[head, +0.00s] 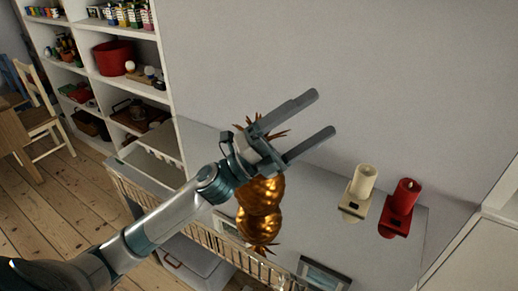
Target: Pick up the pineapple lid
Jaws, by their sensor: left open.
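A shiny golden pineapple (263,192) stands on a grey, glossy surface (315,210) against the wall. Its spiky leaf crown (279,134) is the lid, and it shows partly behind my gripper. A second golden shape below, with spikes pointing down, looks like its mirror image. My left gripper (321,114) is open, its two fingers pointing up and right. Its palm overlaps the crown in the picture and hides much of it. I see nothing between the fingertips, and I cannot tell whether the gripper touches the crown. My right gripper is not in view.
A picture frame (323,275) shows at the bottom. A white shelf (163,60) with jars and a red pot (115,58) stands left.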

